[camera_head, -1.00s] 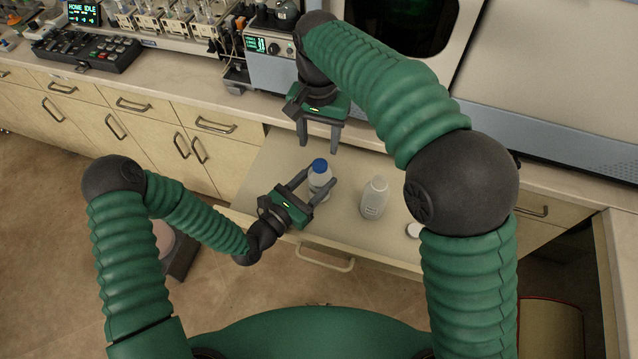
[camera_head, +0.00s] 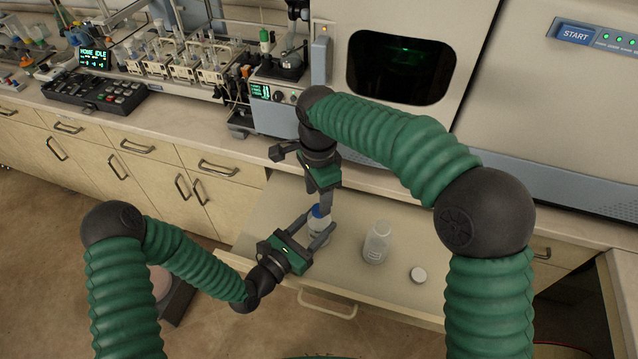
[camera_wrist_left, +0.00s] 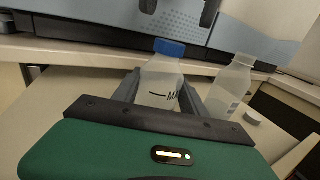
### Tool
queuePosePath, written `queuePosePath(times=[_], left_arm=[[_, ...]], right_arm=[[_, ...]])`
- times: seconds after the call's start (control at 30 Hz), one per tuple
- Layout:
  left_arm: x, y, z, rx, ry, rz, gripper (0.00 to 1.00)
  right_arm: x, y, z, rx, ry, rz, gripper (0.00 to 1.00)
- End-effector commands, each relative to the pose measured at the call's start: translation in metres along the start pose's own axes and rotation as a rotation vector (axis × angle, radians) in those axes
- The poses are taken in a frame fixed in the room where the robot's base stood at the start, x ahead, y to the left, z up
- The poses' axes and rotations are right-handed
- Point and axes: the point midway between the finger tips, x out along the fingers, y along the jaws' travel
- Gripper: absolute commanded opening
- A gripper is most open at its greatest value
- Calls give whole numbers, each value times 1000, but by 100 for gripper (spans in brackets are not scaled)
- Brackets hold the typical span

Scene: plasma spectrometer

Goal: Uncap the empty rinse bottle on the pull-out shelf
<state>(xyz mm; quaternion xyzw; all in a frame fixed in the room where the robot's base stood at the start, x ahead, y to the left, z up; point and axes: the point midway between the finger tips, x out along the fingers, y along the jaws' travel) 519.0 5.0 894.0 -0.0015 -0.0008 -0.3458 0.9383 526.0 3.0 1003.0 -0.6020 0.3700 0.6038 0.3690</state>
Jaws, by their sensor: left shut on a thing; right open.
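A translucent bottle with a blue cap (camera_head: 317,211) stands upright on the pull-out shelf (camera_head: 270,215). My left gripper (camera_head: 319,227) is shut on the body of this bottle (camera_wrist_left: 160,85), one finger on each side. The blue cap (camera_wrist_left: 170,47) is on its neck in the left wrist view. My right gripper (camera_head: 325,205) is open and points down at the cap, partly covering it; contact cannot be told. In the left wrist view its dark fingers show at the top edge, above the cap. A second translucent bottle (camera_head: 376,243) stands uncapped to the right.
A loose white cap (camera_head: 418,274) lies on the shelf right of the second bottle. The counter edge and the spectrometer (camera_head: 400,65) are behind the shelf. A keypad box (camera_head: 95,92) and sample racks stand on the counter at left. The shelf's front right is clear.

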Motion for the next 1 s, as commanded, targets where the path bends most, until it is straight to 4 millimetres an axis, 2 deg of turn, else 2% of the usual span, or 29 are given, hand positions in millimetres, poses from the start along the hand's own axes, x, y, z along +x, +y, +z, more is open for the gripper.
queuePosePath(times=[0.1,0.2,0.5,0.9,1.0], left_arm=[[0,0,0,0,0,0,0],[0,-1,0,0,0,0,0],[0,0,0,0,0,0,0],[0,-1,0,0,0,-2,0],[0,-2,0,0,0,-3,0]], right_arm=[[22,1,-1,2,-1,2,51],[32,0,-1,0,-1,-1,51],[37,0,0,-1,0,-2,51],[36,0,0,0,0,-4,0],[36,-1,-1,0,0,-5,0]])
